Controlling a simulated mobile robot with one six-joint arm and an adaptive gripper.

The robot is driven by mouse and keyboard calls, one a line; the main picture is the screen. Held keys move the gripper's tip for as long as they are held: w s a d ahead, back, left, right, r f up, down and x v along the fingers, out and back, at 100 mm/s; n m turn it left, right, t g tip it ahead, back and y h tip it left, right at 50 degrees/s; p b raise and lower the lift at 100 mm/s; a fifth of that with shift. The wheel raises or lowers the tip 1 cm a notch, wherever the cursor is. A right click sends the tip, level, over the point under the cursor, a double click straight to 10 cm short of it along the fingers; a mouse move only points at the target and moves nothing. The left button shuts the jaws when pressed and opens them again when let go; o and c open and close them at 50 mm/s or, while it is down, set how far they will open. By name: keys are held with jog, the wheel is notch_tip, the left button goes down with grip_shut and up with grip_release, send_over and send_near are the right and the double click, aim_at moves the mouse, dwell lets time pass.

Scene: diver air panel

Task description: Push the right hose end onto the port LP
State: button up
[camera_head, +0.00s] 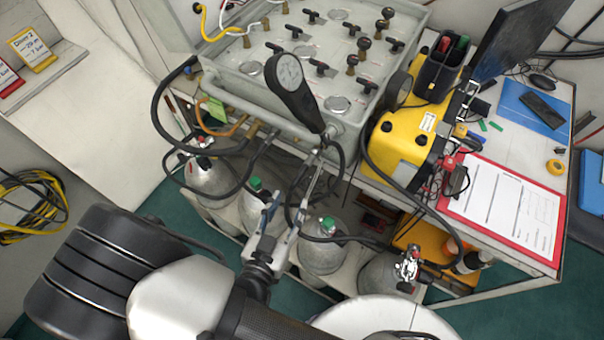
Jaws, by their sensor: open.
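The grey air panel (225,75) stands at the back with gauges and black knobs. Black hoses hang along its front; one loops off its left side (157,110) and another runs down at the right (382,190). A short orange hose (235,128) shows at the front left. I cannot read any port label, so I cannot tell which port is LP or which hose end is the right one. My gripper (292,195) is open below the panel's front edge, close to hoses and a large black round gauge (290,75). Its fingertips are partly lost among the hoses.
Several grey cylinders (260,210) stand under the panel around my gripper. A yellow case (405,135) is right of the panel. A red clipboard (505,210) lies on the right table. A white bench (110,120) at left is mostly clear.

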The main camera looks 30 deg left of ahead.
aim_at(306, 169)
jog(key=b+x, duration=0.2)
jog(key=x, duration=1.2)
jog(key=shift+w+a+f, duration=0.1)
jog(key=shift+w+f, duration=0.05)
grip_shut()
